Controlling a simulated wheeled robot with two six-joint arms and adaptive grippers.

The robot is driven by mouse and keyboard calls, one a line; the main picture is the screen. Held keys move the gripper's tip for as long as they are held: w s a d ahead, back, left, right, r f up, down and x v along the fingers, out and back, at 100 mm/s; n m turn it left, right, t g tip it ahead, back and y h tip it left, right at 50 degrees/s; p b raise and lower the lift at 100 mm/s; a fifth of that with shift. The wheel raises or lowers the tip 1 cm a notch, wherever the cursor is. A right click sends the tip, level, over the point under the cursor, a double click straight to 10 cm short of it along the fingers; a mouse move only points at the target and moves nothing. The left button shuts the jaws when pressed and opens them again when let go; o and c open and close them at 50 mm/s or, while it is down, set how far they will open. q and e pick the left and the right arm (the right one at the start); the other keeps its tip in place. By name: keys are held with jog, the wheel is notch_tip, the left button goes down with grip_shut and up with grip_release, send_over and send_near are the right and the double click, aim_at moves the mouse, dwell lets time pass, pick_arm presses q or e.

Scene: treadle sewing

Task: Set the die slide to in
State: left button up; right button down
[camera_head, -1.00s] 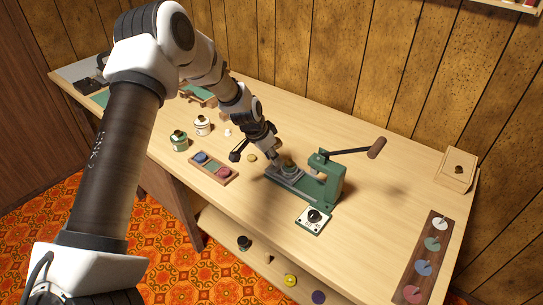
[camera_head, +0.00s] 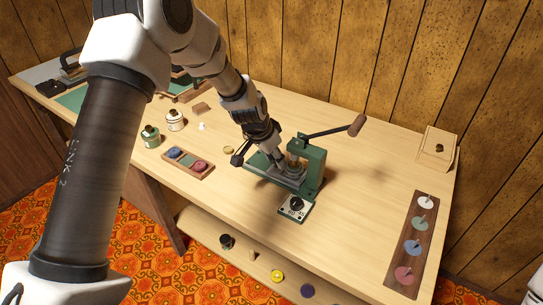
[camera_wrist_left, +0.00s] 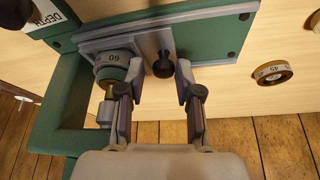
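The green press (camera_head: 312,165) stands on the table with its lever out to the right. Its grey die slide (camera_head: 290,178) lies on the green base, close under the press head, and bare base (camera_head: 256,163) shows on its left. In the left wrist view the grey slide (camera_wrist_left: 150,45) carries a round die marked 60 (camera_wrist_left: 112,60) at the press frame, and a black knob (camera_wrist_left: 163,66). My left gripper (camera_wrist_left: 154,82) is open, its fingers on either side of the knob; contact is unclear. The left gripper (camera_head: 277,156) partly hides the slide in the head view. My right gripper is out of view.
A brass ring marked 45 (camera_wrist_left: 272,72) lies beside the base. A dial plate (camera_head: 295,207) sits in front of the press. A tray of coloured discs (camera_head: 188,162) and jars (camera_head: 151,137) stand left. A disc board (camera_head: 410,245) and wooden box (camera_head: 437,150) are right.

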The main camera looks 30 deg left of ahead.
pick_arm(q)
jog(key=shift+w+d, duration=0.1)
jog(key=shift+d, duration=0.05)
jog(key=shift+r, duration=0.1)
jog(key=v, duration=1.2)
dwell(0.3)
